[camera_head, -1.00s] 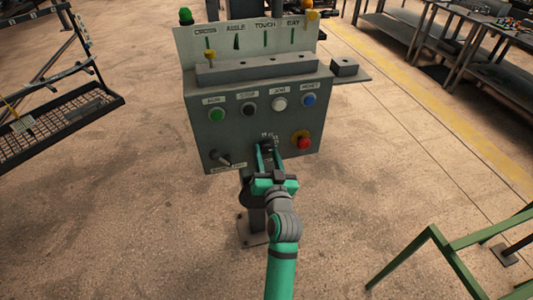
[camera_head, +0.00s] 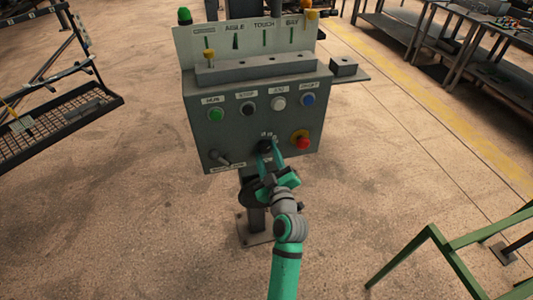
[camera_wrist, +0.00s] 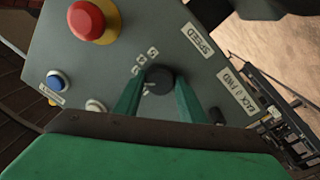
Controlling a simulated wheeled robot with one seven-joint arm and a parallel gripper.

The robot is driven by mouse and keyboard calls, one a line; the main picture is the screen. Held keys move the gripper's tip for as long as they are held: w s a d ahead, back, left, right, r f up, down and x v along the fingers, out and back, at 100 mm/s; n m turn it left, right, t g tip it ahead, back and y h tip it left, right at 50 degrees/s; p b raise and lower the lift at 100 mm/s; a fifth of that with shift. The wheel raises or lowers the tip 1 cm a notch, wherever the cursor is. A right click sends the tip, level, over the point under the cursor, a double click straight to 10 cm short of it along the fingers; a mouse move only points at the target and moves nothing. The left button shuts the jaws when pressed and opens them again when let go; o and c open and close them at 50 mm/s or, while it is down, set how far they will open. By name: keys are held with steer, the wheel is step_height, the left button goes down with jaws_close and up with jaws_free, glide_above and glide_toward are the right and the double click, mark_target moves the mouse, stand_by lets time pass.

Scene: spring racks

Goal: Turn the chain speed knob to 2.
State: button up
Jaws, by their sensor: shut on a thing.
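The chain speed knob is a dark round knob (camera_wrist: 158,80) low on the front of the grey control panel (camera_head: 240,125). It also shows in the head view (camera_head: 265,145), partly covered by my gripper. Small number marks sit around it, too small to read in either view. A "SPEED" label (camera_wrist: 197,40) is beside it in the wrist view. My gripper (camera_wrist: 158,97) has its two green fingers on either side of the knob and is shut on it. In the head view my gripper (camera_head: 269,153) is tilted, rolled about its own axis. The knob's pointer setting cannot be told.
A red stop button (camera_head: 303,142) with a yellow base is just right of the knob. A lever switch (camera_head: 220,158) is at the panel's lower left. Green, black, white and blue buttons (camera_head: 308,99) line the panel above. A green frame (camera_head: 430,240) stands at right.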

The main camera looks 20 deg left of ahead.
steer(key=shift+d+n, duration=0.1)
steer(key=shift+n, duration=1.6)
steer(key=o, duration=1.1)
steer(key=v, duration=1)
steer(key=shift+s+d, duration=0.3)
steer(key=shift+f, duration=0.1)
